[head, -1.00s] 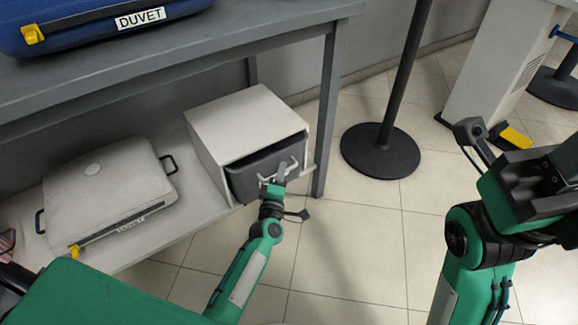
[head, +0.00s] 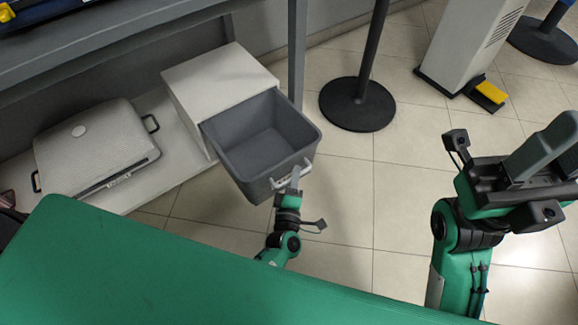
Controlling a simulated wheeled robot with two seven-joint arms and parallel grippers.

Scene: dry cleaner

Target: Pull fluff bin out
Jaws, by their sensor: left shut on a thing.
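The fluff bin (head: 240,157) is a grey open-topped drawer. It stands well out of its white box (head: 205,72) on the low shelf, and its inside looks empty. A pale handle (head: 291,177) is on its front. My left gripper (head: 294,182) is shut on this handle, in front of the bin. Its fingertips are partly hidden at the handle. My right gripper (head: 530,165) is raised at the right, away from the bin; its jaw opening cannot be made out.
A light grey case (head: 95,145) lies on the shelf left of the box. A dark table leg (head: 297,50) stands behind the bin. A black post base (head: 357,104) and a white cabinet with a yellow pedal (head: 490,92) stand farther back. The tiled floor right of the bin is clear.

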